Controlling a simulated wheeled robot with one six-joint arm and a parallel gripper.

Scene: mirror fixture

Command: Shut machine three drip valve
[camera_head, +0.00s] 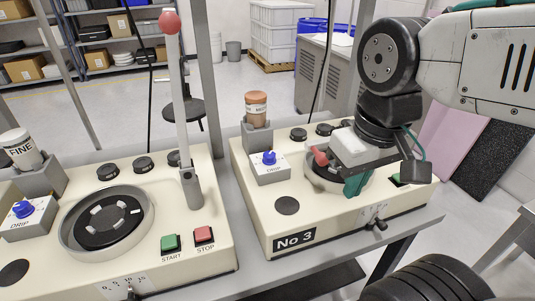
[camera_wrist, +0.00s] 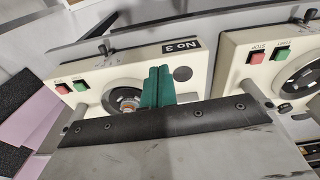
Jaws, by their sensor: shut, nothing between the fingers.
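Machine three (camera_head: 330,200), a cream box with a "No 3" plate (camera_head: 294,238), stands right of centre in the head view. Its drip valve is a blue knob (camera_head: 269,158) on a small white "DRIP" block (camera_head: 270,174) at the machine's left side. The knob's exact setting is too small to tell. My gripper (camera_head: 355,184) has green fingers, shut and empty, over the right part of the machine's round plate, well right of the knob and apart from it. In the wrist view the shut fingers (camera_wrist: 157,88) point towards machine three (camera_wrist: 130,75); the drip knob is not visible there.
A red-tipped lever (camera_head: 319,156) lies between knob and gripper. The neighbouring machine (camera_head: 215,245) at left has its own blue drip knob (camera_head: 23,209) and a tall upright red-balled lever (camera_head: 170,22).

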